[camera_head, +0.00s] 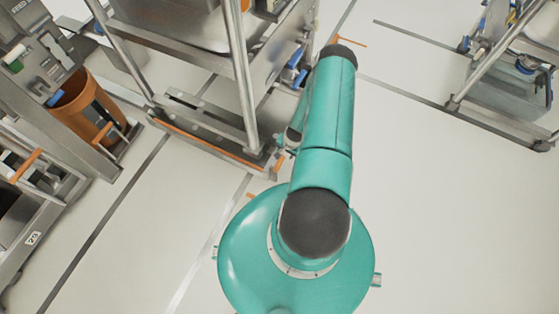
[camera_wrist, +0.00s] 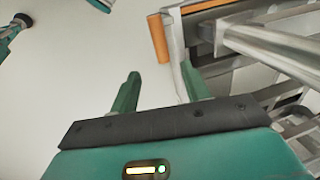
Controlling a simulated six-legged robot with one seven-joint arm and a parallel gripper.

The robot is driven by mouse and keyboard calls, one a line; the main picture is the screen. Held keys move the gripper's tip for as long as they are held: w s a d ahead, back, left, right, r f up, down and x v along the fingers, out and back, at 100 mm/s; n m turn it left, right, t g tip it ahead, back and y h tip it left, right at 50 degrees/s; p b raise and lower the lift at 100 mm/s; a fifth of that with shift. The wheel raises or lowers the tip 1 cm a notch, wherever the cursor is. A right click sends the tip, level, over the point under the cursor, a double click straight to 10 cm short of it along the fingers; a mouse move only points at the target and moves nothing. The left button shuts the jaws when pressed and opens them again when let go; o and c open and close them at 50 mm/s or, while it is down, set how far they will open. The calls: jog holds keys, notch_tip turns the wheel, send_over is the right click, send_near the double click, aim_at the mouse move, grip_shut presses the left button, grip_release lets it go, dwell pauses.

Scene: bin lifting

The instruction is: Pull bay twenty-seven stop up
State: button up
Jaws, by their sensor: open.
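My gripper (camera_wrist: 160,72) is open in the wrist view, its two green fingers spread with nothing between them. An orange upright piece (camera_wrist: 157,38), likely a stop, stands beyond the fingertips at the corner of a metal bay frame (camera_wrist: 240,36). The right finger is close to that frame; I cannot tell if they touch. In the head view the orange piece (camera_head: 280,162) is at the front right corner of the middle bay (camera_head: 205,145), beside my gripper (camera_head: 281,143), which is partly hidden by my arm. I cannot read a bay number twenty-seven.
A grey machine with an orange bucket (camera_head: 85,108) stands at the left. A small number plate (camera_head: 33,237) is on the lower left frame. A wheeled rack with a clear bin (camera_head: 505,90) is at upper right. Pale floor (camera_head: 460,220) is clear at the right.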

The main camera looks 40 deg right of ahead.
aim_at(280, 162)
jog(key=f, duration=0.4)
jog(key=w+f, duration=0.1)
jog(key=f, duration=0.2)
jog(key=w+a+f, duration=0.1)
jog(key=f, duration=0.3)
jog(key=shift+f, duration=0.3)
jog(key=shift+w+d, duration=0.1)
grip_shut()
